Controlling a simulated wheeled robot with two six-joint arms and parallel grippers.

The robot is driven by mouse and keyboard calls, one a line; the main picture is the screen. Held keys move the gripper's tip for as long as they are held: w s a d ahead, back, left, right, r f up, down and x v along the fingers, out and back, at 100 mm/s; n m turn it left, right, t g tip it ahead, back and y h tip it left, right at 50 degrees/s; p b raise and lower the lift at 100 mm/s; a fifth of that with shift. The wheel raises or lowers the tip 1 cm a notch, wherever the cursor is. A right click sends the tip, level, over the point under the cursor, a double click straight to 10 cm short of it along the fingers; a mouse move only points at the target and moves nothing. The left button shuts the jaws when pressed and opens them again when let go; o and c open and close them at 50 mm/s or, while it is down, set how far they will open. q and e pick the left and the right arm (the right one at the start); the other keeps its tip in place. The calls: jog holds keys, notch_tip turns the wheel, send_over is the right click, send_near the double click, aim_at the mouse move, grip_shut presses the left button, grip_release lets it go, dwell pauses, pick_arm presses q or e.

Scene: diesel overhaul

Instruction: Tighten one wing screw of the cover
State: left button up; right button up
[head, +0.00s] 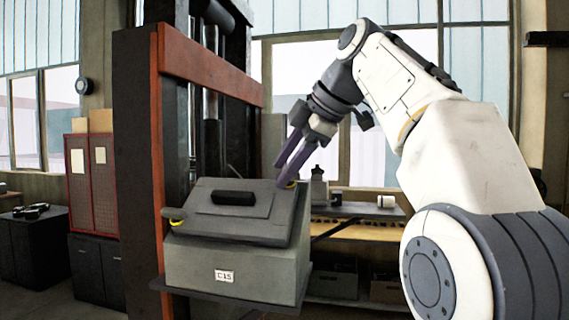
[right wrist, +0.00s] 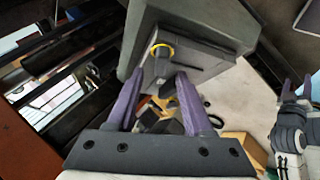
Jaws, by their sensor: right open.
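The grey box (head: 235,268) labelled C15 stands on a dark platform. Its grey cover (head: 215,227) has a black handle and looks slightly tilted. My left gripper (right wrist: 296,82) shows at the right wrist view's edge, fingers apart.
A press frame with an orange-red post (head: 156,150) rises behind the box's left side. A bench (head: 375,211) with small parts stands behind, to the right. A red cabinet (head: 91,180) and dark cupboards stand at the far left.

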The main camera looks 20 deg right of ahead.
jog(key=shift+w+d+f+b, duration=0.3)
jog(key=shift+w+f, duration=0.1)
jog(key=shift+f, duration=0.25)
grip_shut()
jog(key=shift+r, duration=0.1)
dwell(1.1)
jog(key=m+t+b, duration=0.1)
jog(key=b, duration=0.1)
jog(key=m+t+b, duration=0.1)
jog(key=m+b, duration=0.1)
jog(key=shift+s+a+f+h+b, duration=0.1)
jog(key=shift+f+h+b, duration=0.2)
jog(key=shift+f, duration=0.1)
jog(key=shift+r+m+t, duration=0.15)
jog(key=shift+m+t, duration=0.15)
jog(key=shift+m, duration=0.2)
jog(key=shift+r, duration=0.25)
